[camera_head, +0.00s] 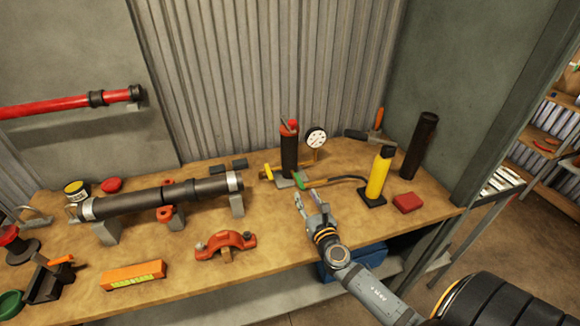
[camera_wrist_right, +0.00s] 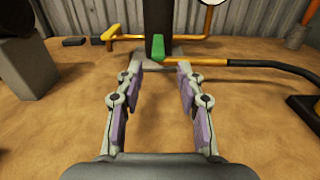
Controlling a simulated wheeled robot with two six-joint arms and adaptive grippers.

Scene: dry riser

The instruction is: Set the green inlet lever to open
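The green inlet lever (camera_head: 299,181) sits low at the foot of a dark upright cylinder (camera_head: 289,155) with an orange-red top, on the workbench. In the right wrist view the green lever (camera_wrist_right: 160,47) is in front of the cylinder's base, just beyond and between my fingertips. My right gripper (camera_head: 313,199) is open and empty, pointing at the lever from the front. It also shows open in the right wrist view (camera_wrist_right: 160,72). No contact with the lever is visible. My left gripper is not in view.
A hose (camera_head: 342,178) runs right from the lever to a yellow cylinder (camera_head: 379,174). A gauge (camera_head: 316,138) stands behind. A yellow lever (camera_head: 267,173) is left of the green one. A dark pipe (camera_head: 150,199) lies on supports at left. A red block (camera_head: 407,202) sits at right.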

